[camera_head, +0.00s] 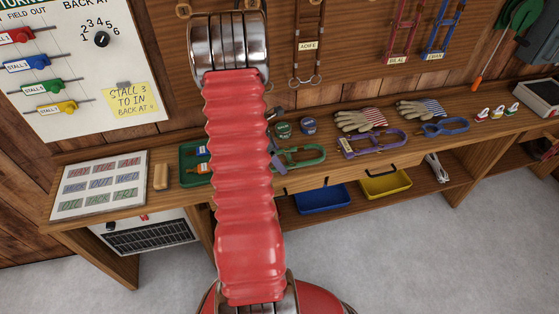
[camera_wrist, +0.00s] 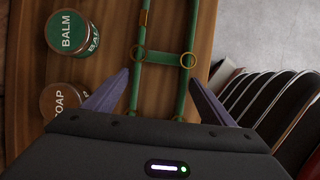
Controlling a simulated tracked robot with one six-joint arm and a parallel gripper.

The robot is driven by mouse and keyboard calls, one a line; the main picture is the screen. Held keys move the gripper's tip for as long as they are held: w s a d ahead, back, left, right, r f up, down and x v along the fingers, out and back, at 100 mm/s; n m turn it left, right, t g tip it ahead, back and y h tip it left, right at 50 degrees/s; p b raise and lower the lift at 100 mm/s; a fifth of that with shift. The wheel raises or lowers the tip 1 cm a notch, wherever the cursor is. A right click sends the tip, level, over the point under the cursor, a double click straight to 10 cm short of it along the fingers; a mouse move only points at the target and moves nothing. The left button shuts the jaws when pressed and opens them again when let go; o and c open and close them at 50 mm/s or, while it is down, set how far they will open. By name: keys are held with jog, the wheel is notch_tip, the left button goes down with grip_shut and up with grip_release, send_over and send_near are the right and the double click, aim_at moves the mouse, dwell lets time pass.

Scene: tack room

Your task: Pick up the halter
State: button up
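A green halter (camera_head: 303,157) lies on the wooden bench, partly hidden behind my red arm in the head view. In the wrist view, its two green straps (camera_wrist: 184,72) and brass-coloured rings lie between the fingers of my gripper (camera_wrist: 158,77). The gripper is open and empty, one finger on either side of the straps; I cannot tell its height above them. A purple halter (camera_head: 372,146) and a blue halter (camera_head: 444,128) lie farther right on the bench.
A green balm tin (camera_wrist: 74,36) and a soap tin (camera_wrist: 62,102) stand left of the gripper. Gloves (camera_head: 360,120) lie behind the purple halter. Halters in red (camera_head: 403,28) and blue (camera_head: 440,28) hang on the wall. Blue (camera_head: 322,200) and yellow (camera_head: 385,184) bins sit below.

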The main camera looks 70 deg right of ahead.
jog(key=c, duration=1.1)
jog(key=shift+o, duration=0.2)
jog(key=shift+r, duration=0.15)
notch_tip(320, 180, up, 10)
dwell(0.4)
